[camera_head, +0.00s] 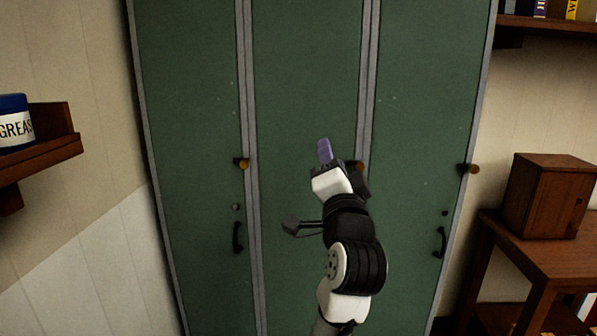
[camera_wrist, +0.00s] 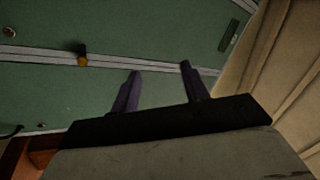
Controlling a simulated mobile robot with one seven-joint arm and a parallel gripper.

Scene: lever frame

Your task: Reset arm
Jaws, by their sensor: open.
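My gripper (camera_head: 325,150) is raised in front of the middle door (camera_head: 300,90) of a green metal locker. Its purple fingers also show in the wrist view (camera_wrist: 160,67), spread apart with nothing between them. The locker surface lies beyond the fingertips; I cannot tell the exact gap. My arm comes up from the bottom of the head view and hides the lower right part of the middle door.
The locker's left door (camera_head: 190,90) and right door (camera_head: 430,90) look shut. Small orange knobs (camera_head: 243,163) sit along the door edges. A wall shelf (camera_head: 45,160) holds a grease can (camera_head: 14,124) at left. A wooden cabinet (camera_head: 545,197) stands on a table at right.

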